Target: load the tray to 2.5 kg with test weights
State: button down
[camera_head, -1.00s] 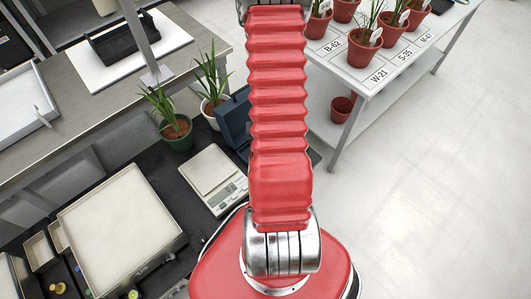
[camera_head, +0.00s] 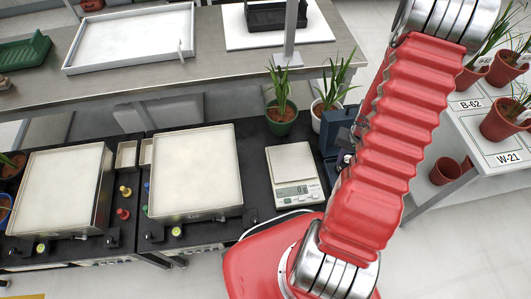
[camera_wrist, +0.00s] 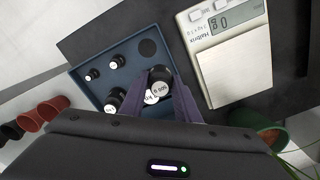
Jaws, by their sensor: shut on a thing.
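In the wrist view my gripper (camera_wrist: 158,80) is shut on a black test weight (camera_wrist: 159,73) with a white label that seems to read 500 g. It is over a blue weight box (camera_wrist: 83,72); I cannot tell whether the weight is clear of its slot. Other black weights (camera_wrist: 115,97) stand in the box, and one round slot is empty. A second white label shows just below the held weight. The digital scale (camera_wrist: 232,65) reads 0 and its pan is bare. The scale also shows in the head view (camera_head: 294,172). Large pale trays (camera_head: 196,170) (camera_head: 62,187) sit on the black bench, empty.
Potted plants (camera_head: 281,116) stand behind the scale. A white table with labelled pots (camera_head: 500,120) is at the right. A steel bench (camera_head: 215,45) with a white tray (camera_head: 130,38) runs along the back. Small coloured knobs or weights lie between the large trays.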

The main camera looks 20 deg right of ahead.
jog(key=w+a+r+n, duration=0.1)
jog(key=w+a+r, duration=0.15)
jog(key=w, duration=0.25)
jog(key=w+a+r+n, duration=0.2)
jog(key=w+r, duration=0.1)
jog(key=w, duration=0.2)
jog(key=w+a+r+n, duration=0.2)
jog(key=w+a+r, duration=0.3)
jog(key=a, duration=0.3)
jog(key=w+a+r+n, duration=0.2)
jog(key=w+a+r, duration=0.3)
jog(key=a, duration=0.4)
jog(key=w+a+r+n, duration=0.2)
jog(key=w+a+r, duration=0.3)
jog(key=a, duration=0.3)
jog(key=shift+w+a+r, duration=0.3)
jog(key=shift+w+r, duration=0.05)
jog(key=shift+r, duration=0.4)
jog(key=shift+a, duration=0.1)
